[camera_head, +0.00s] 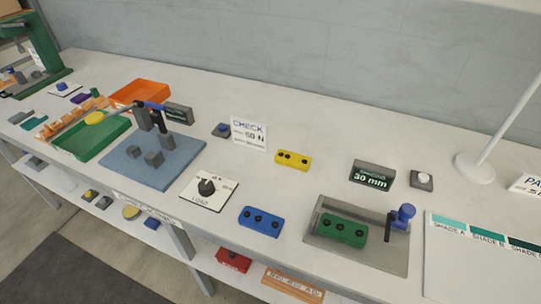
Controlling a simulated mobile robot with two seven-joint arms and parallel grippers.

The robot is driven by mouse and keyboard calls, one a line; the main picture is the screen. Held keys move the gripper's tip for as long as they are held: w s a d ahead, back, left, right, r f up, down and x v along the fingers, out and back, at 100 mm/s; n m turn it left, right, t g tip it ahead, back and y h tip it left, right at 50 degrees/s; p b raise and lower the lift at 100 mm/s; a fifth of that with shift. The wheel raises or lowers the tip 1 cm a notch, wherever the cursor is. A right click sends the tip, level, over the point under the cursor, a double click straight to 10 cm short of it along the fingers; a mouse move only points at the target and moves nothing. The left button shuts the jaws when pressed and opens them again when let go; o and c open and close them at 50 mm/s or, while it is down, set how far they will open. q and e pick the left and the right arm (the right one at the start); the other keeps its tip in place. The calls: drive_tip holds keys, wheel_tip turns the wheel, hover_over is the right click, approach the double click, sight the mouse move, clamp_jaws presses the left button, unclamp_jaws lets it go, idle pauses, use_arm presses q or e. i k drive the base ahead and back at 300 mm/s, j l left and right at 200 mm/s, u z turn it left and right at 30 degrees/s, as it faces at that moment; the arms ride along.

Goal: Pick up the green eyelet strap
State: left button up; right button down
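The green eyelet strap (342,231) is a flat green block with dark round holes along its top. It lies on a grey metal plate fixture (372,258) at the front right, beside the fixture's blue-knobbed clamp (402,216). I cannot tell whether the clamp touches it. A similar blue strap (261,221) lies to its left on the white bench, and a yellow strap (292,160) lies farther back. Neither of my grippers is in view.
A load dial (207,189) and a blue-grey press base (150,165) stand left of the straps. A "30 mm" block (372,174), a white-topped button (422,180) and a lamp stand (474,168) are behind the fixture. Shade cards (485,236) lie right.

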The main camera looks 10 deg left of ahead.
sight(348, 232)
drive_tip(key=z, duration=0.8)
drive_tip(key=j+z, duration=0.2)
drive_tip(key=z, duration=0.25)
drive_tip(key=k+j+z, duration=0.1)
drive_tip(key=z, duration=0.4)
drive_tip(key=k+j+z, duration=0.1)
drive_tip(key=z, duration=0.35)
drive_tip(key=k+j, duration=0.1)
